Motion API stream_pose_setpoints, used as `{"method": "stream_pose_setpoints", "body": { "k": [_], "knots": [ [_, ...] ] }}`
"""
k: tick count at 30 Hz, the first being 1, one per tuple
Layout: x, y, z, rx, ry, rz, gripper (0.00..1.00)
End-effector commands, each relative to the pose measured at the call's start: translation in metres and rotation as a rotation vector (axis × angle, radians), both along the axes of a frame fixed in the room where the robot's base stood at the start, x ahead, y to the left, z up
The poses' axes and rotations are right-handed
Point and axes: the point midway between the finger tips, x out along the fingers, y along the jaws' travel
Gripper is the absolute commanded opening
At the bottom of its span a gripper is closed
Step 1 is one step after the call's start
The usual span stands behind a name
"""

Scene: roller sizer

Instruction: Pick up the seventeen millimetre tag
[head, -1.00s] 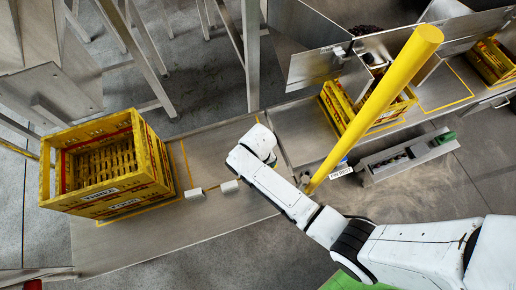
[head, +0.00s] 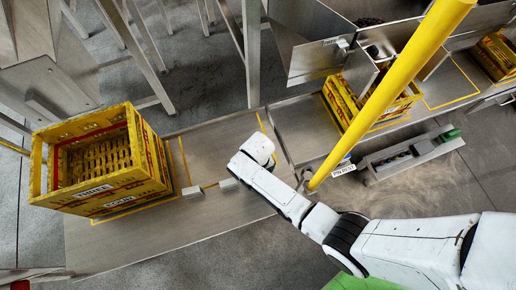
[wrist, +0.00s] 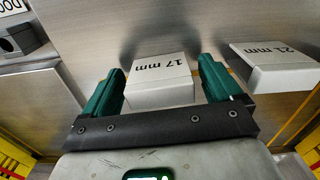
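The seventeen millimetre tag (wrist: 160,81) is a white block with "17 mm" printed on it. In the wrist view it lies between the two green fingers of my gripper (wrist: 160,85), which are spread apart. A narrow gap seems to show on each side, and I cannot tell how far past the fingertips the tag is. A similar "21 mm" tag (wrist: 277,66) lies to its right. In the head view my wrist (head: 258,147) hides the gripper. Two white blocks show there, one near my wrist (head: 228,184) and one further left (head: 192,192); their print is unreadable.
A yellow crate (head: 108,190) stands at the left of the metal table (head: 150,235). A yellow post (head: 400,75) rises close to the right of my arm. A metal tray (head: 410,158) and more yellow crates (head: 408,103) are beyond it.

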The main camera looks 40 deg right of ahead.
Motion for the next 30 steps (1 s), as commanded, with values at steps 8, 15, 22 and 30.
{"method": "stream_pose_setpoints", "body": {
  "k": [8,15,22,30],
  "knots": [
    [0.000,0.000,0.000,0.000,0.000,0.000,0.65],
    [0.000,0.000,0.000,0.000,0.000,0.000,0.42],
    [0.000,0.000,0.001,0.000,0.000,0.000,0.39],
    [0.001,0.000,0.036,0.000,-0.003,0.000,0.39]
  ]
}}
